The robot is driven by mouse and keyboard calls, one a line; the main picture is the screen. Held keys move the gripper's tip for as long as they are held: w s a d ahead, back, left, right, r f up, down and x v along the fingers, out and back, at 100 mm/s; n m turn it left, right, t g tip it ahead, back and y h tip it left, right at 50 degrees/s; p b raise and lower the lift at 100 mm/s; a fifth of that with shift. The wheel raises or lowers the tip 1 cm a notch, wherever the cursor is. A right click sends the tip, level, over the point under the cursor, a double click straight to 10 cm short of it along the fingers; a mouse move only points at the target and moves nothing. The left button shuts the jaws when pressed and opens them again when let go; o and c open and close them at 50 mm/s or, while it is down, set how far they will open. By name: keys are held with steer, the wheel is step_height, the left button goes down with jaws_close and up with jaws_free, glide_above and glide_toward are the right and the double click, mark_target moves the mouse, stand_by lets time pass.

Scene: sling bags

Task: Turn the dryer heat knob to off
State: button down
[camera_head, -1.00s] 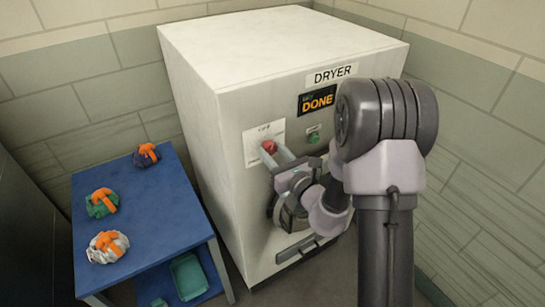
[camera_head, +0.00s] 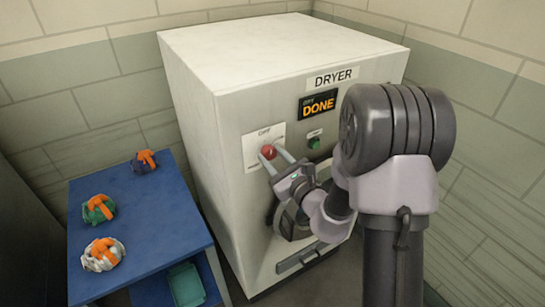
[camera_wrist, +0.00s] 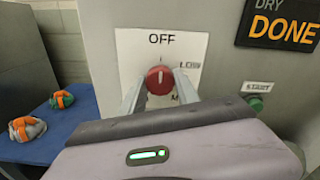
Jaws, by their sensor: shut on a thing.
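The red heat knob (camera_head: 267,153) is on a white label plate on the dryer's front (camera_head: 235,200). In the wrist view the knob (camera_wrist: 160,80) sits below the word OFF, with LOW to its right and a partly hidden M below. A small upright mark seems to show on the knob's face, but it is too small to read surely. My gripper (camera_head: 274,158) reaches the knob from the front. Its two pale fingers lie on the left and right of the knob in the wrist view (camera_wrist: 159,85), shut on it. The lower label is hidden behind my gripper.
A green start button (camera_wrist: 256,103) is right of the knob, below the display reading DONE (camera_head: 319,104). The round dryer door is partly hidden behind my arm. A blue table (camera_head: 150,235) with several small bags stands at the left.

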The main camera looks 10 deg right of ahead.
steer(key=c, duration=0.9)
jaws_free()
steer(key=p+v, duration=1.2)
steer(key=v, duration=0.5)
steer(key=shift+s, duration=0.2)
